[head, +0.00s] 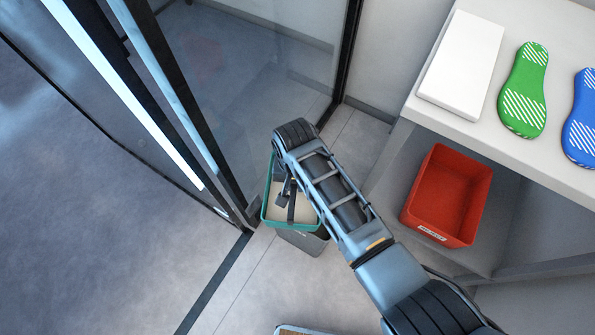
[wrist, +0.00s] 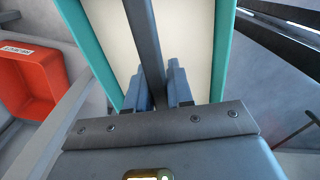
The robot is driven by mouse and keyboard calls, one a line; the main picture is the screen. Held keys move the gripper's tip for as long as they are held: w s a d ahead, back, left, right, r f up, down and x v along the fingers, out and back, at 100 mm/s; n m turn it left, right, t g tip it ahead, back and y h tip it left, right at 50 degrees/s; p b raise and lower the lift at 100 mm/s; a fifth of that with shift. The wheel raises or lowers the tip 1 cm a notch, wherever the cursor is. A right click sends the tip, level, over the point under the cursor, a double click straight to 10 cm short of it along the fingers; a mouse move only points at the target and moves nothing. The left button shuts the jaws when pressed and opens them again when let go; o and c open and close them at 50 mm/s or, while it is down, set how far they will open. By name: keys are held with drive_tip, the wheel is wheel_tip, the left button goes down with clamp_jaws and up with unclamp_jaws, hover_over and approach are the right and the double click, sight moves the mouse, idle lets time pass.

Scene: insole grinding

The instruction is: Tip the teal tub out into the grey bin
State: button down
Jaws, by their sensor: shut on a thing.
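The teal tub (head: 267,201) is at the end of my arm in the head view, with its open top facing up and a cream inside. A dark bar (head: 291,209) crosses its opening. My gripper (head: 286,188) is shut on this bar. In the wrist view, the fingers of my gripper (wrist: 162,78) close around the bar (wrist: 143,30) between the tub's teal sides (wrist: 222,50). The grey bin (head: 304,243) shows just below the tub in the head view, mostly hidden by it and my arm. I cannot tell the gap between them.
A red bin (head: 437,231) sits on the lower shelf at right. Above it, a white counter (head: 425,112) holds a white block (head: 463,64), a green insole (head: 523,90) and a blue insole (head: 583,120). A dark-framed glass panel (head: 245,60) stands close left of the tub.

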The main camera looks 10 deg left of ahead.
drive_tip(key=y+b, duration=0.1)
drive_tip(key=y, duration=0.1)
drive_tip(key=d+y+b, duration=0.1)
drive_tip(key=shift+d+f+y, duration=0.1)
drive_tip(key=shift+f+y, duration=0.25)
drive_tip(key=shift+y, duration=0.05)
drive_tip(key=y+b, duration=0.1)
drive_tip(key=b, duration=0.1)
drive_tip(key=d+y+b, duration=0.1)
drive_tip(key=y, duration=0.1)
drive_tip(key=shift+w+d+f+b, duration=0.1)
drive_tip(key=shift+w+b, duration=0.05)
drive_tip(key=shift+b, duration=0.2)
drive_tip(key=d+y+b, duration=0.1)
drive_tip(key=b, duration=0.1)
drive_tip(key=y+b, duration=0.2)
drive_tip(key=b, duration=0.1)
drive_tip(key=shift+d+f+g, duration=0.35)
drive_tip(key=shift+d+g, duration=0.05)
drive_tip(key=d+y+b, duration=0.1)
drive_tip(key=y+b, duration=0.1)
drive_tip(key=d+f+y+b, duration=0.1)
drive_tip(key=b, duration=0.2)
drive_tip(key=shift+w+d+f+y+b, duration=0.15)
drive_tip(key=shift+f+y+b, duration=0.15)
drive_tip(key=shift+y+b, duration=0.1)
drive_tip(key=shift+d+f+g+y+b, duration=0.1)
drive_tip(key=shift+d+g+y+b, duration=0.3)
drive_tip(key=shift+y+b, duration=0.45)
drive_tip(key=shift+d, duration=0.1)
